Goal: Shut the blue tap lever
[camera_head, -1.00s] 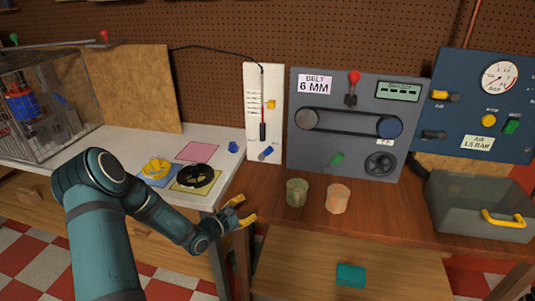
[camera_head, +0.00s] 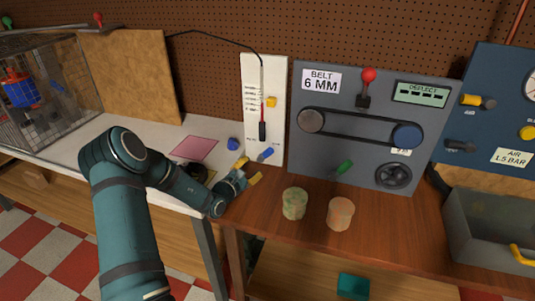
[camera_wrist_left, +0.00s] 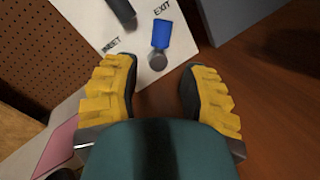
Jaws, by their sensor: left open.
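The blue tap lever (camera_head: 265,155) sits low on the white upright panel (camera_head: 276,122), beside a grey round hub. In the left wrist view the blue lever (camera_wrist_left: 161,34) points away from its hub (camera_wrist_left: 157,61), between the words at the panel's lower edge, one of which reads EXIT. My left gripper (camera_head: 250,170) is open and empty, just in front of and below the lever. In the left wrist view its yellow fingers (camera_wrist_left: 159,75) stand apart, with the hub ahead of the gap. I see no contact. My right gripper is out of view.
A grey belt panel (camera_head: 345,85) stands right of the white panel. A green cup (camera_head: 294,203) and an orange cup (camera_head: 340,213) stand on the brown bench near my gripper. A small blue piece (camera_head: 233,144) lies on the white table. A grey bin (camera_head: 485,226) is far right.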

